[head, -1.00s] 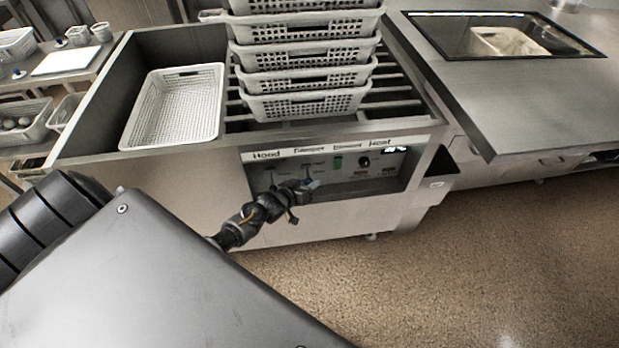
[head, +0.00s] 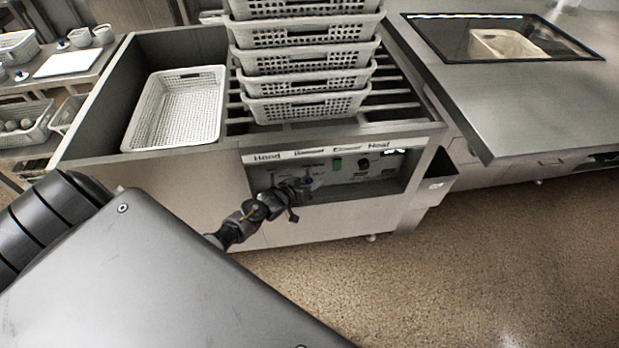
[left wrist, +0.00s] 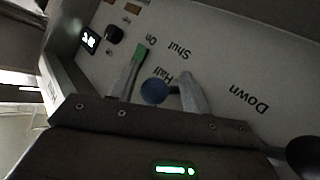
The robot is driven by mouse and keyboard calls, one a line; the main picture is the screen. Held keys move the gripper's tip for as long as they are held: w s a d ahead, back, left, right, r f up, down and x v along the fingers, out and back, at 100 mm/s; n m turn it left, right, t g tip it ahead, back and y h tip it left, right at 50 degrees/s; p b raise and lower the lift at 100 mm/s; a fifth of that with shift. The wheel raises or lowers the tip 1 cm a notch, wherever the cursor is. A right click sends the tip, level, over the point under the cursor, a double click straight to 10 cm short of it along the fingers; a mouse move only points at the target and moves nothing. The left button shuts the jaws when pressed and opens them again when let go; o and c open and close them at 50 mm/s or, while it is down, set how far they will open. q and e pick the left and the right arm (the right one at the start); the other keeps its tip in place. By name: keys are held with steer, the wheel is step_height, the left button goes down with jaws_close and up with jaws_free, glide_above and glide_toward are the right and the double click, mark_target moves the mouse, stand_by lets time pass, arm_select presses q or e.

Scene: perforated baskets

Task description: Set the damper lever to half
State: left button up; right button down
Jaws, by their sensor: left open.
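The control panel (head: 400,166) is set in the front of the steel machine, with a label strip above it reading Hood through Heat. My left gripper (head: 306,183) is in front of the panel's left half and hides part of it. In the left wrist view my open left gripper (left wrist: 162,70) has one finger on each side of a blue ball knob (left wrist: 154,91), which I take as the damper lever's. The knob shows near the word Half, with Shut close by. I cannot tell whether either finger touches it. My right gripper is not in view.
A green switch (head: 337,164) and a dark dial (head: 364,162) sit to the right on the panel. A dark rounded knob (left wrist: 303,160) is near Down in the left wrist view. Stacked perforated baskets (head: 305,106) stand above. The floor at right is clear.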

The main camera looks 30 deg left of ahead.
arm_select(q)
steer(key=shift+f, duration=0.1)
steer(key=shift+s, duration=0.3)
steer(key=v, duration=1)
steer(key=shift+r+p, duration=0.2)
steer(key=shift+p, duration=0.15)
steer(key=shift+c, duration=0.4)
